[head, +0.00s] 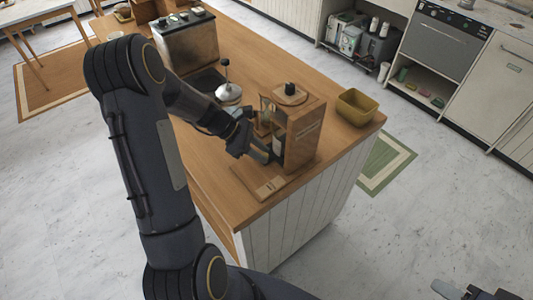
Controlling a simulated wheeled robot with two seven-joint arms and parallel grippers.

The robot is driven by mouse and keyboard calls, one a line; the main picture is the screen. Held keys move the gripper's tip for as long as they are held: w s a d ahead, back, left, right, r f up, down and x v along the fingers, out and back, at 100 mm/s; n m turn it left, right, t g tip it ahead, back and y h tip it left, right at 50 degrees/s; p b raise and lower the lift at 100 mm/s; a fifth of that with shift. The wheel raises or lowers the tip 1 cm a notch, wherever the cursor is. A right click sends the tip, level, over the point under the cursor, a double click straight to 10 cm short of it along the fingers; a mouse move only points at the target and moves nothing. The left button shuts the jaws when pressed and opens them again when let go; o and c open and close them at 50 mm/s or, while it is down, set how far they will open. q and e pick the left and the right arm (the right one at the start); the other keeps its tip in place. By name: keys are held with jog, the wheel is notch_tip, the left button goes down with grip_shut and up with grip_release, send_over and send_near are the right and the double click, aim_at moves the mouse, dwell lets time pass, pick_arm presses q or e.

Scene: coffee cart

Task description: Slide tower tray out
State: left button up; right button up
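The wooden tower (304,133) stands upright near the front right corner of the wooden counter, with a round lid and dark knob on top. A flat wooden tray (270,187) lies low in front of the tower's left side, with a small darker mark on it. I cannot tell whether it is still joined to the tower. My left gripper (268,153) is at the tower's open left side, above the tray. Its fingertips are partly lost against the dark opening, and I cannot see a grip on anything. My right gripper (472,292) is at the bottom right edge, fingers apart, away from the counter.
A yellow-brown bowl (356,106) stands right of the tower, near the counter's edge. The counter front left of the tray is clear.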

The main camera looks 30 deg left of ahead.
pick_arm(q)
jog(key=shift+x, duration=1.05)
jog(key=shift+c, duration=0.2)
grip_shut()
jog(key=s+a, duration=0.1)
jog(key=s, duration=0.2)
jog(key=s+a, duration=0.2)
jog(key=s, duration=0.2)
jog(key=s+a+b, duration=0.1)
jog(key=s, duration=0.2)
jog(key=shift+s+a, duration=0.15)
jog(key=shift+s, duration=0.15)
